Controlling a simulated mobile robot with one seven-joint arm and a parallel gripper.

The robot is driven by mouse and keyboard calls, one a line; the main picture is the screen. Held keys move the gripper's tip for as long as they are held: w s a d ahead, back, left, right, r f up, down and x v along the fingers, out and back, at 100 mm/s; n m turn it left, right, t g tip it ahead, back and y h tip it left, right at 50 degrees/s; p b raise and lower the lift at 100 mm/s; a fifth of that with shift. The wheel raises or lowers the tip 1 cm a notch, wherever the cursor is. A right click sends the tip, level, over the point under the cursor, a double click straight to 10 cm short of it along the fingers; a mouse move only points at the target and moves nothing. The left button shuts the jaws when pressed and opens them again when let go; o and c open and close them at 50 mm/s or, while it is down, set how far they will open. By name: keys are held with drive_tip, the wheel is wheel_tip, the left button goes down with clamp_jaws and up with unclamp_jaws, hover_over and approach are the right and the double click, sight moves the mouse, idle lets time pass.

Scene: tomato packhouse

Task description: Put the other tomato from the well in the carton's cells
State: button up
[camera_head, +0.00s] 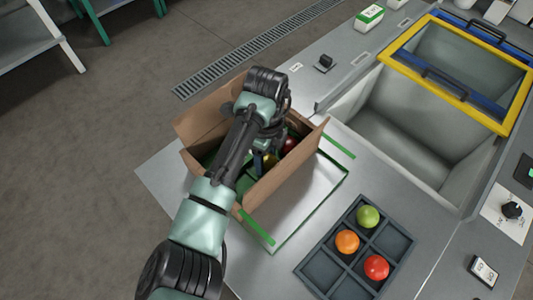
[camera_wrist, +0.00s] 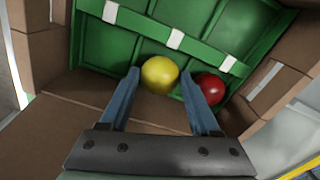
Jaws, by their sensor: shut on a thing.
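My gripper (camera_wrist: 160,84) is shut on a yellow tomato (camera_wrist: 159,74), inside the open carton (camera_head: 282,183). The yellow tomato also shows partly in the head view (camera_head: 269,160). A red tomato (camera_wrist: 211,87) lies in the carton just right of my right finger in the wrist view; it shows partly in the head view (camera_head: 290,145). The carton has a green insert (camera_wrist: 190,55) with dividers and white clips. My arm hides much of the carton in the head view. The grey well (camera_head: 400,130) at right shows no tomato in its visible part.
A dark tray (camera_head: 323,272) at the front holds a green tomato (camera_head: 368,216), an orange tomato (camera_head: 347,241) and a red tomato (camera_head: 376,267). A yellow-framed lid (camera_head: 452,100) stands over the well. The carton's raised flaps surround my gripper.

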idle(0.4)
drive_tip(key=o, duration=1)
drive_tip(key=shift+c, duration=0.2)
drive_tip(key=c, duration=0.3)
wheel_tip(320, 180, up, 6)
drive_tip(key=p, duration=0.6)
drive_tip(key=shift+r+p, duration=0.1)
drive_tip(key=shift+p, duration=0.2)
